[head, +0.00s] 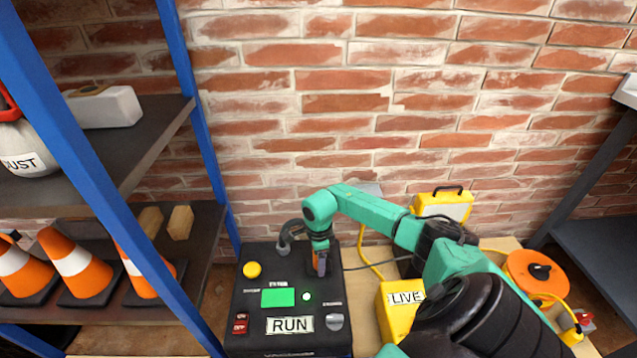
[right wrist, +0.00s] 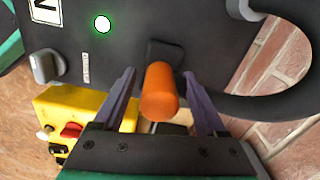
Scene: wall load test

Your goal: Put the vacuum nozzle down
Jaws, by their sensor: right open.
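My right gripper (head: 320,264) is over the back right of a black control box (head: 250,340) labelled RUN. In the right wrist view its two purple fingers (right wrist: 158,100) stand apart, open. An orange cylinder-shaped handle (right wrist: 159,92) sticks out between them from a dark mount on the box, with gaps on both sides. A thick dark curved tube (right wrist: 293,62) loops beside it; a grey curved piece (head: 285,238) shows left of the gripper in the head view. I cannot tell which part is the vacuum nozzle. My left gripper is not in view.
The box has a lit green screen (head: 278,297) and a yellow button (head: 252,270). A yellow box labelled LIVE (head: 398,315) stands to its right, with an orange reel (head: 536,275) farther right. A blue-posted shelf (head: 100,170) with cones (head: 78,262) stands left. A brick wall closes the back.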

